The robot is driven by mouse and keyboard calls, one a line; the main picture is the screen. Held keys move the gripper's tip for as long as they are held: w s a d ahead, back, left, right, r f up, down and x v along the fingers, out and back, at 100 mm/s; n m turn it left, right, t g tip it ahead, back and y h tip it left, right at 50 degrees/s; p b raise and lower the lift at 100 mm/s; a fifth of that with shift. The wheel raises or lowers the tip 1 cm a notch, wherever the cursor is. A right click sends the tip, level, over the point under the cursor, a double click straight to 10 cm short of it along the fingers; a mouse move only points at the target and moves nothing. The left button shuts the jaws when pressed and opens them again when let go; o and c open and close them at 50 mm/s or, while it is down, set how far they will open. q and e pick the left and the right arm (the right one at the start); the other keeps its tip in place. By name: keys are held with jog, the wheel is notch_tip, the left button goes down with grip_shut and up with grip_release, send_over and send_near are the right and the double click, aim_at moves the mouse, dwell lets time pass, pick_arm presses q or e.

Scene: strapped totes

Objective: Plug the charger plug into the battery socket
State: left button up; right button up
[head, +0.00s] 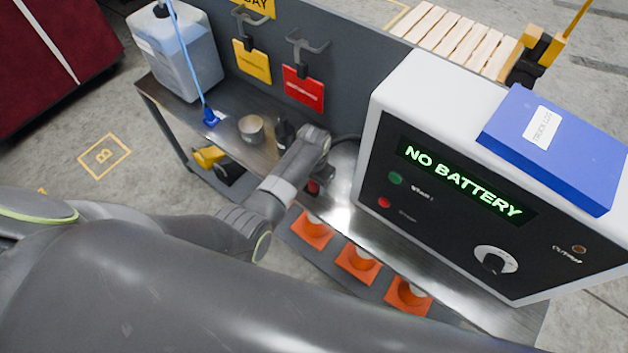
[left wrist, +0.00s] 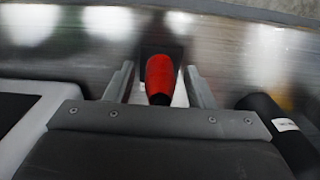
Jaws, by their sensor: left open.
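A charger (head: 390,150), a white box with a black front, stands on the metal bench; its display reads NO BATTERY. A red-and-black piece (head: 313,187), probably the charger plug, is at the bench beside it. In the left wrist view, the red grip (left wrist: 160,78) is between the two fingers, with a dark part behind it. My left gripper (head: 320,176) is open around it, and a gap shows on each side (left wrist: 159,72). The gripper partly hides the piece in the head view. I cannot make out a battery socket. My right gripper is out of view.
A blue box (head: 560,150) lies on the charger. A dark cylinder (left wrist: 280,130) is close right of my left gripper. A round tin (head: 251,130) and a jug (head: 180,55) stand farther left on the bench (head: 345,215). Orange cones (head: 358,262) sit below.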

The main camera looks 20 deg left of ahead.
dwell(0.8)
pick_arm(q)
grip_shut()
dwell(0.4)
jog(key=shift+r+p, duration=0.15)
jog(key=shift+p, duration=0.2)
jog(key=shift+r+p, duration=2.9)
jog(key=shift+p, duration=0.2)
